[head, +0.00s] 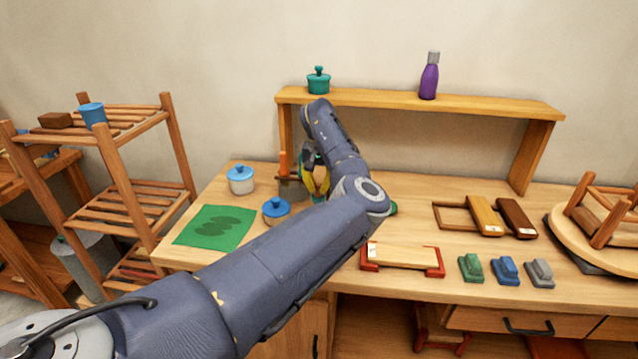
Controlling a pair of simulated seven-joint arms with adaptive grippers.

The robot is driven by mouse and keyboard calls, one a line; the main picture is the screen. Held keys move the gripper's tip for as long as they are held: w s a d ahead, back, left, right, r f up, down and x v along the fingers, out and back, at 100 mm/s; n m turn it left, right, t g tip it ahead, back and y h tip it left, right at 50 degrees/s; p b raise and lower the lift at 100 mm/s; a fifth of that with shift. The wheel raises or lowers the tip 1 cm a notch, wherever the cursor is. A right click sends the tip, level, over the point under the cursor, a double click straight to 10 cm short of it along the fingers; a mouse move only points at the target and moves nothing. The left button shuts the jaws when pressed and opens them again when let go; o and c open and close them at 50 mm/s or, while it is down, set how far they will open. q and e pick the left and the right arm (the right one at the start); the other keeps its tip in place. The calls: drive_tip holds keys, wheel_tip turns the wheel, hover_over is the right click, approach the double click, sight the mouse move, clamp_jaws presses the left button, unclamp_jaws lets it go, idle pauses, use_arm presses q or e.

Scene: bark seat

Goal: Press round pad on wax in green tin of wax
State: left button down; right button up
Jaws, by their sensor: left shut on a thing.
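My left gripper (316,184) is over the back of the bench, left of centre, its fingers partly hidden by my own forearm. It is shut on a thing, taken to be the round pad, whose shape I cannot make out. A small green edge (393,208) shows just right of my arm's elbow; it may be the green tin, but most of it is hidden. Its wax does not show. My right gripper is not in view.
Blue-lidded pots (240,181) and a green mat (215,228) are further left. A shelf (400,98) spans behind. Frames and coloured blocks (505,268) lie right.

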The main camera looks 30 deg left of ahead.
use_arm(q)
drive_tip(key=shift+f, duration=2.8)
drive_tip(key=shift+f, duration=0.5)
drive_tip(key=shift+r, duration=3.5)
